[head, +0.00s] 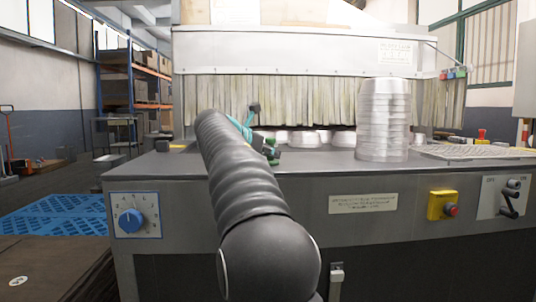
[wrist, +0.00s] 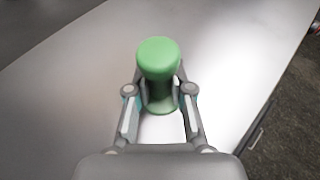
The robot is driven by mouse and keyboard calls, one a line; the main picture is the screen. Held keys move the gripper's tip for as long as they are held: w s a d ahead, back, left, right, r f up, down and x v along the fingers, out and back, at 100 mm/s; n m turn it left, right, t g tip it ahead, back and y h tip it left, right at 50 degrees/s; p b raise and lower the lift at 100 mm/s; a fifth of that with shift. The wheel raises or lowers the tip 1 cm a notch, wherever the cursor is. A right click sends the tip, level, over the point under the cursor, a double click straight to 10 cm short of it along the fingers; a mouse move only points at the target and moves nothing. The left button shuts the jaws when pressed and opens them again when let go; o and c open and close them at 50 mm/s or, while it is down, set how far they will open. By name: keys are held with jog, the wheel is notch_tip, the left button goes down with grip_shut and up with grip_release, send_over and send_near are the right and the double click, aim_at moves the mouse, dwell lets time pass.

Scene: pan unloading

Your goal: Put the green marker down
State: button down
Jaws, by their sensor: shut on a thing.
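The green marker (wrist: 158,58) is a spool-like piece with a wide rounded top, a narrower waist and a flared base. My gripper (wrist: 160,93) is shut on its waist, one finger on each side. In the wrist view the marker stands over the grey metal top, near its edge; I cannot tell whether its base touches the metal. In the head view a small part of the green marker (head: 271,153) shows just right of my dark arm, above the machine's metal top (head: 310,165). My arm hides most of the gripper there.
A tall stack of silver pans (head: 384,120) stands right of my arm on the metal top. More pans (head: 300,138) lie by the strip curtain (head: 300,100) behind. A perforated tray (head: 470,152) is at the right. The left part of the top looks mostly clear.

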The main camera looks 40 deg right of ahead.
jog(key=c, duration=1)
grip_release()
jog(key=shift+c, duration=0.2)
jog(key=shift+r, duration=0.15)
jog(key=p+v, duration=0.1)
jog(key=v, duration=1.1)
jog(key=shift+p, duration=0.3)
jog(key=s+a+f+m+y, duration=0.4)
jog(key=s+a+f+m, duration=0.3)
jog(key=f, duration=0.4)
jog(key=s+a+f+m+t+y, duration=0.1)
jog(key=s+a+f+m+y, duration=0.3)
jog(key=s+a+f, duration=0.5)
jog(key=s+a+f+m+t+y, duration=0.1)
jog(key=s+a+f+m+y, duration=0.4)
jog(key=s+f, duration=0.8)
jog(key=a+f+m, duration=0.2)
jog(key=a+m, duration=0.1)
jog(key=m, duration=0.1)
jog(key=shift+m, duration=0.3)
